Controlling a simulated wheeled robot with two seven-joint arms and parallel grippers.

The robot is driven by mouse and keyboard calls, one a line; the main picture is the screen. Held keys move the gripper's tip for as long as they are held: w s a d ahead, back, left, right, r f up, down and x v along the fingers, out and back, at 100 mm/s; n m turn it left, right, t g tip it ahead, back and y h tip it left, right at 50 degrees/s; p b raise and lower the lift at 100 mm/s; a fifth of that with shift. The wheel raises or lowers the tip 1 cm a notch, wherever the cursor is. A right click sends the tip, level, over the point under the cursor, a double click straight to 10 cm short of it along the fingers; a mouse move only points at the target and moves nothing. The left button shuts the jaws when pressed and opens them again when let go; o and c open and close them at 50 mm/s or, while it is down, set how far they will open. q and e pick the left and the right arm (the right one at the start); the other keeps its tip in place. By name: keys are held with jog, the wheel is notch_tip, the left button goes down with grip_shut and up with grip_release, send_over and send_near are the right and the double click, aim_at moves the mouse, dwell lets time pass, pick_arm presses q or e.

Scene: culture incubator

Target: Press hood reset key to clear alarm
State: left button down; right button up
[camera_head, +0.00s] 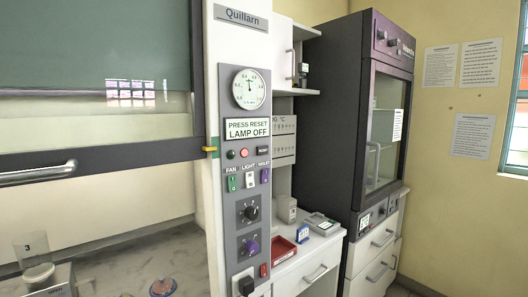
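The hood marked Quillarn (242,17) stands at left and centre, with a tall grey control panel (231,170) on its right post. The panel's display (247,128) reads PRESS RESET, LAMP OFF. Below it sit a small dark round indicator (231,155), a bright red round one (244,153) and a small black key (263,151). The key's lettering is too small to read, so I cannot tell for sure that it is the reset key. Neither of my grippers is in view.
The panel also bears a round gauge (249,89), FAN, LIGHT and VIOLET switches (249,180), and two knobs (250,247). The hood's glass sash (95,50) has a metal handle (38,173). A dark cabinet (338,110) and a red tray (284,250) stand to the right.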

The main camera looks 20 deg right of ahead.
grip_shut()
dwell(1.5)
